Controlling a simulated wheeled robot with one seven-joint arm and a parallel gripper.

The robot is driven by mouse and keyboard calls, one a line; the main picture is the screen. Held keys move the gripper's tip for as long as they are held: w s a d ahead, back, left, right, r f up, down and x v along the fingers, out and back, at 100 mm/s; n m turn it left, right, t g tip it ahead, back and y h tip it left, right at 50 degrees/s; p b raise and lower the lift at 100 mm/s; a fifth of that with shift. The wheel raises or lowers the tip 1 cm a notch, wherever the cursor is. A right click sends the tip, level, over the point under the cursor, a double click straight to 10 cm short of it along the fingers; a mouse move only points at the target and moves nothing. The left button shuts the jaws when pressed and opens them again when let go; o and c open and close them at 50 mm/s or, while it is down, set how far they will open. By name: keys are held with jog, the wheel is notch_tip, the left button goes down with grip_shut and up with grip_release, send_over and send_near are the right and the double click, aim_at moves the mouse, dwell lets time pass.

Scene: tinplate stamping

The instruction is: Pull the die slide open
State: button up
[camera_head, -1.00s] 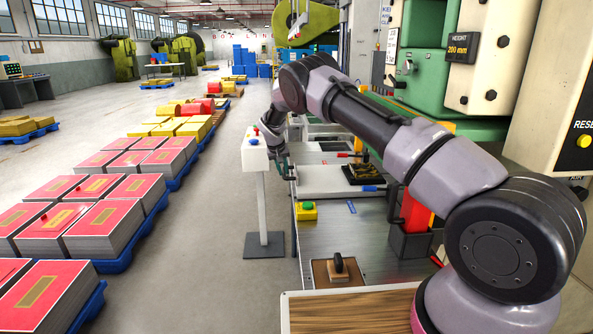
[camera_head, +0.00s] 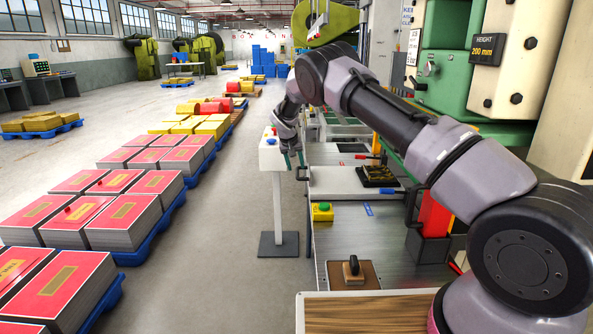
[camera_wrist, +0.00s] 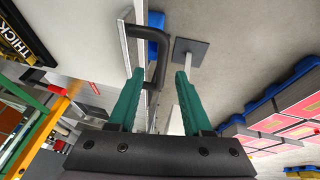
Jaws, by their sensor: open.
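The die slide is a pale flat plate (camera_head: 340,182) at the bench's left edge, with a black-and-gold die block (camera_head: 378,176) on it. It also shows as the pale surface at upper left in the wrist view (camera_wrist: 80,28). Its dark bar handle (camera_wrist: 162,48) stands out from the plate's edge. My gripper (camera_wrist: 160,73) has two green fingers, spread apart and empty. The handle lies just ahead of the fingertips, overlapping the left finger in the picture. I cannot tell if they touch. In the head view my gripper (camera_head: 293,163) is beside the slide's left end.
A white control pedestal (camera_head: 277,190) stands left of the bench, close to my gripper. A yellow box with a green button (camera_head: 322,211) sits on the bench in front of the slide. The green press (camera_head: 445,60) stands at right. Grey floor lies open between pedestal and pallets.

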jog(key=v, duration=0.7)
jog(key=shift+r, duration=0.25)
jog(key=shift+s, duration=0.1)
jog(key=s+d+r+m+y, duration=0.1)
jog(key=s+d+r, duration=0.5)
jog(key=r, duration=0.3)
jog(key=s+d+r+m+y, duration=0.1)
jog(key=s+d+r, duration=0.4)
jog(key=d+r, duration=0.3)
jog(key=s+d+r+m+y, duration=0.1)
jog(key=s+d+r, duration=0.45)
jog(key=r, duration=0.45)
jog(key=s+d+r+m+t+y, duration=0.1)
jog(key=s+d+r, duration=0.15)
jog(key=s, duration=0.45)
jog(key=s+d+r, duration=0.2)
jog(key=s+r, duration=0.1)
jog(key=s, duration=0.5)
jog(key=s+d+f+t, duration=0.1)
jog(key=s+d+f, duration=0.1)
jog(key=s, duration=1.5)
jog(key=shift+f+m+t, duration=0.3)
jog(key=shift+f, duration=0.05)
jog(key=shift+d, duration=0.15)
